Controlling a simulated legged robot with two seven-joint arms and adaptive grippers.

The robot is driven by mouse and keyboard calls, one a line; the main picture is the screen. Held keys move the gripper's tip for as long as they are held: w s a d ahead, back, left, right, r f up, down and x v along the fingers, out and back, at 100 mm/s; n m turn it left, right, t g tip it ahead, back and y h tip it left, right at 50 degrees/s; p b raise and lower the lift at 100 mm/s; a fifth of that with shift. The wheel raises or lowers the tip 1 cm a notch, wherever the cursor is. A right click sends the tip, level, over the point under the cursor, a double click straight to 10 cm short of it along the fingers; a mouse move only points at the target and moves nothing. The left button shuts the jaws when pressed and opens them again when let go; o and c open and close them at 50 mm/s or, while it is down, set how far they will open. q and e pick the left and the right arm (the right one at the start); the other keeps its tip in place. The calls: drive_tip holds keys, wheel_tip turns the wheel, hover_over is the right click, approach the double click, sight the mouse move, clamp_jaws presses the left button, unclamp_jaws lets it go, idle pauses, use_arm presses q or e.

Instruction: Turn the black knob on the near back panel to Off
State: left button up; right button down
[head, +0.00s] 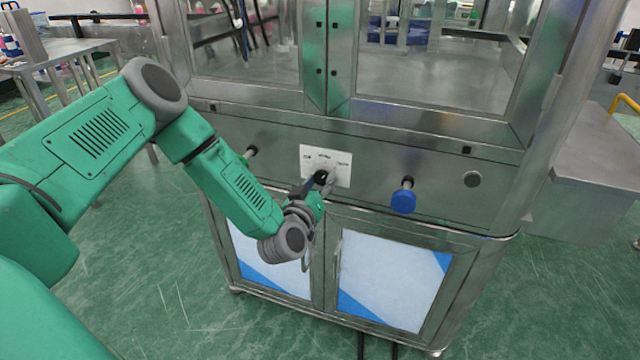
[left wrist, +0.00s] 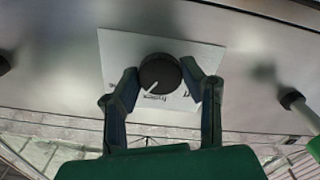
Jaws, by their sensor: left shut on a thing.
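The black knob (head: 321,176) sits on a white label plate (head: 342,160) on the steel back panel (head: 440,187). In the left wrist view the round knob (left wrist: 160,73) shows a white pointer line toward the lower left. My left gripper (head: 318,184) reaches the knob from below left. In the left wrist view its two fingers (left wrist: 160,80) stand on either side of the knob and are shut on it. The plate's printed words are too small or partly covered to read. My right gripper is not in view.
A dark fitting (head: 250,152) sticks out left of the plate. Cabinet doors (head: 392,280) are below; green floor is open at the left.

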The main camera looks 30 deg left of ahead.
use_arm(q)
drive_tip(key=n+b, duration=0.1)
drive_tip(key=n, duration=0.2)
drive_tip(key=shift+f+n, duration=0.1)
drive_tip(key=shift+n, duration=0.3)
drive_tip(key=n+b, duration=0.2)
drive_tip(key=n, duration=0.2)
drive_tip(key=shift+a+f+n, duration=0.1)
drive_tip(key=shift+n, duration=0.2)
drive_tip(key=n+b, duration=0.2)
drive_tip(key=n, duration=0.1)
drive_tip(key=shift+n, duration=0.3)
drive_tip(key=shift+n+b, duration=1.45)
drive_tip(key=shift+n, duration=0.55)
drive_tip(key=shift+s+f, duration=0.1)
drive_tip(key=o, duration=1.1)
drive_tip(key=shift+o, duration=0.2)
drive_tip(key=shift+a, duration=0.1)
